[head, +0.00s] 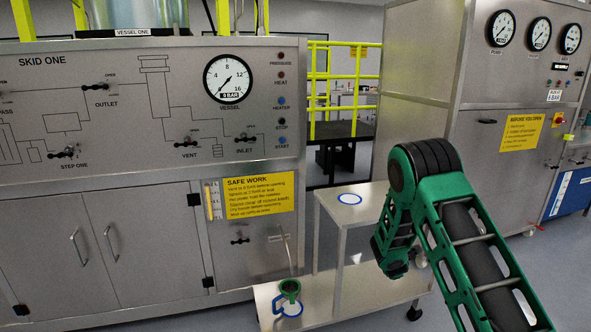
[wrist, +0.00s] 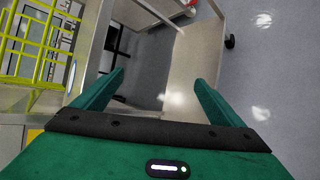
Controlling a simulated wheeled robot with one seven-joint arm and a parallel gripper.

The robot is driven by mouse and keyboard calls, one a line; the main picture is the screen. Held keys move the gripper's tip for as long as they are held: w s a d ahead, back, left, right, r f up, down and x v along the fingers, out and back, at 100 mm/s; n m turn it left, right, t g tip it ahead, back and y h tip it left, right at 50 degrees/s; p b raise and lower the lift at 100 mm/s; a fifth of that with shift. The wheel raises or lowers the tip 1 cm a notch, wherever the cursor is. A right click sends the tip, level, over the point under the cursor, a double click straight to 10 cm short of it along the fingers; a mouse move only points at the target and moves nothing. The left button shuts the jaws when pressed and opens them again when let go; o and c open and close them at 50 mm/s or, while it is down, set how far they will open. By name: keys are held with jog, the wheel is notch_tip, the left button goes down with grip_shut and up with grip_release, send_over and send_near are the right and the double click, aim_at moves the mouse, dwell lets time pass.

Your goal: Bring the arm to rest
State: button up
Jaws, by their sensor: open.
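My green and black arm (head: 445,190) reaches up from the lower right of the head view and bends down at its elbow. Its lower end hangs at the right side of the small steel table (head: 375,195). The fingers are not clearly seen in the head view. In the wrist view my gripper (wrist: 158,85) shows two green fingers spread wide apart. The space between them is empty. It is open and holds nothing.
The table top bears an empty blue-ringed white disc (head: 352,199). Skid One's panel (head: 120,105) stands left, a gauge cabinet (head: 490,150) right. Yellow railings (head: 345,90) stand behind.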

jog(key=s+d+r+m+g, duration=0.2)
jog(key=s+d+r+m, duration=0.3)
jog(key=s, duration=0.3)
jog(key=s+d+r+m+g, duration=0.2)
jog(key=s+d+r+m, duration=0.2)
jog(key=s+r, duration=0.35)
jog(key=s+d+r+m+g, duration=0.35)
jog(key=s+r+m, duration=0.2)
jog(key=s, duration=0.35)
jog(key=s+a+r+m+g+y, duration=0.1)
jog(key=s+a+r+m, duration=0.1)
jog(key=s, duration=0.9)
jog(key=s+a+r+m+g+y, duration=0.1)
jog(key=s+m, duration=0.4)
jog(key=s, duration=0.7)
jog(key=s+a+r+m+g+y, duration=0.1)
jog(key=s+a+r+m, duration=0.2)
jog(key=s, duration=0.9)
jog(key=shift+s+a+r+m+g+y, duration=0.15)
jog(key=shift+a+r+m+g+y, duration=0.2)
jog(key=shift+a+r+m+y, duration=0.1)
